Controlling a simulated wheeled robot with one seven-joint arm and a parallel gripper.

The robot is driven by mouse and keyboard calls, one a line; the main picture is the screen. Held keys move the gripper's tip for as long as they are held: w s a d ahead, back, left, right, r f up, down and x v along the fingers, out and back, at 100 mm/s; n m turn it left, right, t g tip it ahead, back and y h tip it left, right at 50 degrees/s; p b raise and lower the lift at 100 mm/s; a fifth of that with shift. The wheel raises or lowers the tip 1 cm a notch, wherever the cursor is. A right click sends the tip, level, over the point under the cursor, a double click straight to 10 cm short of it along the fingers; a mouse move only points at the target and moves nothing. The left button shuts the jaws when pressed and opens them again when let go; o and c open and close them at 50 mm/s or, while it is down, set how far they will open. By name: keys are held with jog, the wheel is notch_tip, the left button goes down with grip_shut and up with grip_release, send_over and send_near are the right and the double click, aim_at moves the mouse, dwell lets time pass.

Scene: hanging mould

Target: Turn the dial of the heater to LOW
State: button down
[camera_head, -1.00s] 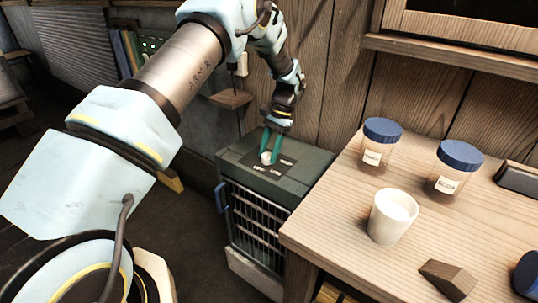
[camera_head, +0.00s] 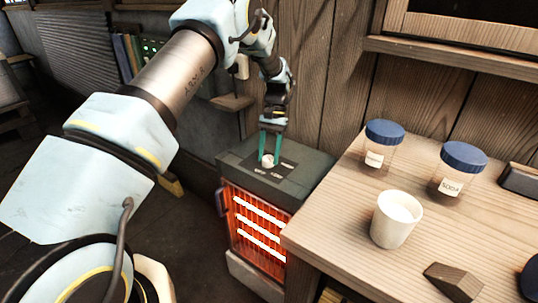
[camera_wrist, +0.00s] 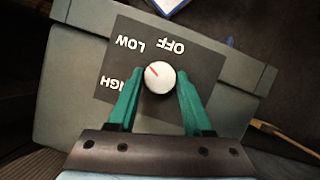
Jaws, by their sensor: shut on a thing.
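The heater (camera_head: 312,168) stands on the floor left of the table, its front bars glowing orange. Its round white dial (camera_wrist: 161,84) sits on a dark panel on the top, and shows small in the head view (camera_head: 267,161). The dial's red mark points to the upper left in the wrist view, roughly toward the LOW label (camera_wrist: 128,44). The OFF label (camera_wrist: 171,47) is right of LOW; the HIGH label (camera_wrist: 122,84) is partly hidden by a finger. My gripper (camera_wrist: 158,80) points down, its green fingers shut on the dial, one each side.
The wooden table (camera_head: 330,222) right of the heater holds two blue-lidded jars (camera_head: 381,146) (camera_head: 457,170), a white cup (camera_head: 396,219) and a dark wedge-shaped block (camera_head: 453,281). A plank wall (camera_head: 340,90) rises behind the heater.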

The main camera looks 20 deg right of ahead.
jog(key=shift+c, duration=1.6)
grip_release()
jog(key=b+v, duration=0.2)
jog(key=v, duration=0.8)
jog(key=shift+r, duration=0.4)
jog(key=shift+w, duration=0.15)
